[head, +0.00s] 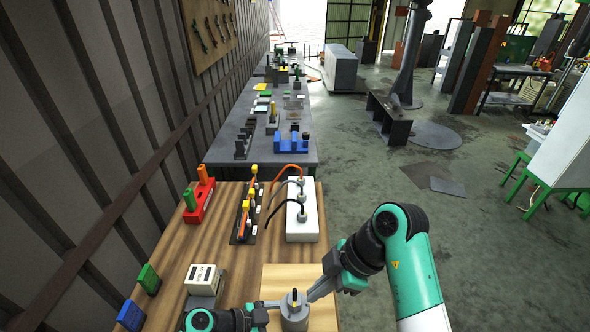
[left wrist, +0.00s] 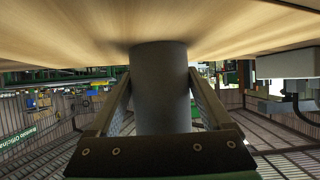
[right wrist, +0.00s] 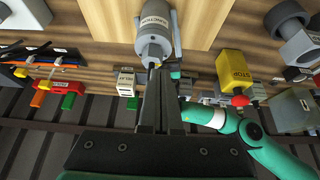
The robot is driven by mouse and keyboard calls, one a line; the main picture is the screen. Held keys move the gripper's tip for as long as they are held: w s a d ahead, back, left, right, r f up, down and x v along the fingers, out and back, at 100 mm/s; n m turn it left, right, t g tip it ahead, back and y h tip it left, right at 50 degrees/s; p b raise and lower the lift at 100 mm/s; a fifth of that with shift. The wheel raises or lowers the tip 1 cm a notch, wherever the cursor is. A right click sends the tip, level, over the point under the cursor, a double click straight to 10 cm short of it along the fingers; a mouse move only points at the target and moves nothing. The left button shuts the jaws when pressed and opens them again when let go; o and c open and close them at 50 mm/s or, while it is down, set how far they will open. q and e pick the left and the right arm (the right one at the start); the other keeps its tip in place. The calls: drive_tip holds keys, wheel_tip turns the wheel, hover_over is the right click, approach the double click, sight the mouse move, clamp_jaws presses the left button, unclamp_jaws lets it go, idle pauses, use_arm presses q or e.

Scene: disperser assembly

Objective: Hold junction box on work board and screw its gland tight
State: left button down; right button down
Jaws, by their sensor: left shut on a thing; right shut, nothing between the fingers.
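The junction box (head: 294,316) is a grey cylinder standing on the pale work board (head: 320,271) at the bottom of the head view. My left gripper (head: 273,304) is shut on it from the left. In the left wrist view the box (left wrist: 160,85) fills the space between the two fingers. On the box's top is a small yellow and black gland (head: 294,294); the box also shows in the right wrist view (right wrist: 153,38). My right gripper (head: 311,296) is shut and empty, its tips close beside the box's top. I cannot tell whether they touch the gland.
A white labelled block (head: 202,278) stands left of the board. Behind are a white box with cables (head: 302,225), a black rack with yellow-topped parts (head: 246,215) and a red holder (head: 199,200). Green (head: 149,279) and blue (head: 131,315) blocks line the left edge.

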sight(302, 302)
drive_tip(key=shift+r, duration=0.55)
drive_tip(key=shift+w+d+f, duration=0.1)
drive_tip(key=shift+w+f, duration=0.2)
drive_tip(key=shift+f, duration=0.7)
drive_tip(key=shift+w+a+f, duration=0.1)
drive_tip(key=shift+w+f, duration=0.25)
drive_tip(key=shift+f, duration=0.7)
drive_tip(key=shift+w+d+f, duration=0.1)
drive_tip(key=shift+w+f, duration=0.2)
drive_tip(key=shift+f, duration=0.7)
drive_tip(key=shift+s+a, duration=0.1)
drive_tip(key=shift+a, duration=0.35)
drive_tip(key=shift+s+a, duration=0.1)
drive_tip(key=shift+s, duration=0.4)
